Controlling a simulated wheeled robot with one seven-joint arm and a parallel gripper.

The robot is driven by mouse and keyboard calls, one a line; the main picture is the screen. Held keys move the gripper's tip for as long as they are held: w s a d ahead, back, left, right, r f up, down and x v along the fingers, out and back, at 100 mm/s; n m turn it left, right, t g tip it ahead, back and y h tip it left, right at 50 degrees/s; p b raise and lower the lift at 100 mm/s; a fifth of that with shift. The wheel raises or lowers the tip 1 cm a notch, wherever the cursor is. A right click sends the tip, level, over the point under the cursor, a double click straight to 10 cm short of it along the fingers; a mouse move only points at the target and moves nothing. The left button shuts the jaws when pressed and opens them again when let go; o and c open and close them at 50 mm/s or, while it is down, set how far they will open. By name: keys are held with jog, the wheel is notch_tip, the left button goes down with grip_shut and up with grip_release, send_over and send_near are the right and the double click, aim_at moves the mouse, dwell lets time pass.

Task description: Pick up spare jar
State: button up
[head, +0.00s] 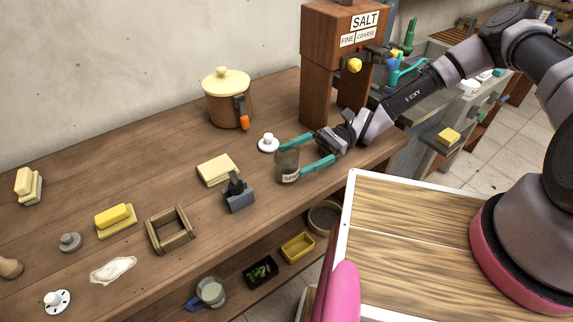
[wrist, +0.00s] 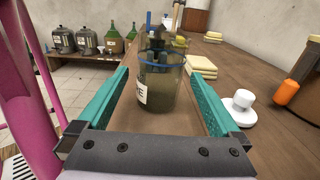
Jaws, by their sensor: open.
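The spare jar (head: 287,167) is a greenish glass jar with a white label, standing upright on the wooden table near its front edge. In the wrist view the jar (wrist: 161,85) stands between the two teal fingers, with part of its label at the left. My gripper (head: 306,153) is open, with one finger on each side of the jar. In the wrist view my gripper (wrist: 155,95) shows gaps between the jar and the fingers. The jar's far side is hidden.
A white knobbed disc (head: 268,143) sits close behind the gripper. A lidded pot (head: 228,98), a yellow block (head: 218,169) and a dark grey stand (head: 238,196) are nearby. The brown salt dispenser (head: 318,90) rises at the back right. A lower shelf holds a yellow tray (head: 297,247).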

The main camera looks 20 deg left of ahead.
aim_at(286, 162)
jog(key=shift+x, duration=2)
jog(key=c, duration=1.4)
jog(key=shift+c, duration=0.8)
jog(key=shift+r, duration=0.15)
